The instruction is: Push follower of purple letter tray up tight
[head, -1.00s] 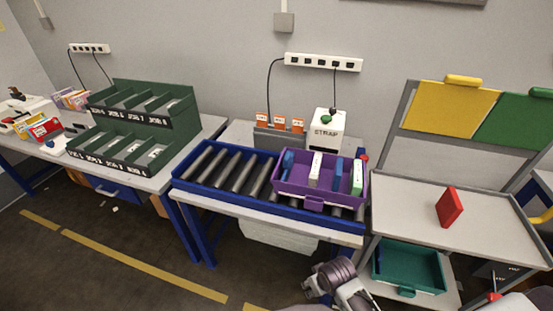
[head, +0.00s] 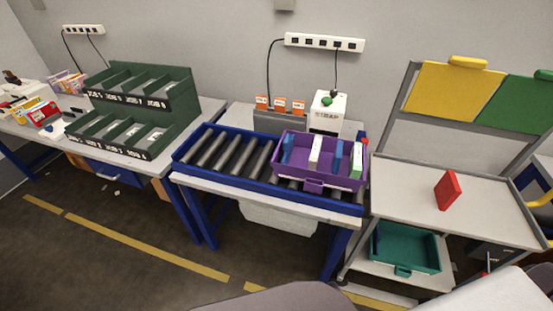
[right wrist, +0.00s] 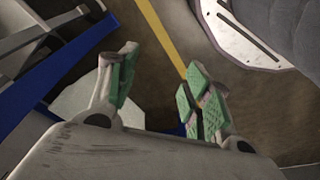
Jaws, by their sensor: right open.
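The purple letter tray (head: 344,183) sits on the right part of the roller conveyor in the head view. Inside it are a blue upright piece (head: 288,149) at the left, a white block (head: 315,153), a second blue upright piece (head: 338,157) and a white-and-green piece (head: 357,160) at the right. Gaps show between these pieces. I cannot tell for sure which is the follower. My right gripper (right wrist: 160,92) shows only in the right wrist view, open and empty, with green pads, above the floor and away from the tray. My left gripper is not in view.
The blue-framed roller conveyor (head: 187,165) has bare rollers left of the tray. A white strap machine (head: 325,121) stands behind it. A grey shelf cart (head: 400,195) at right bears a red block (head: 447,190), with a teal tray (head: 410,270) below. Green sorters (head: 185,110) stand left.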

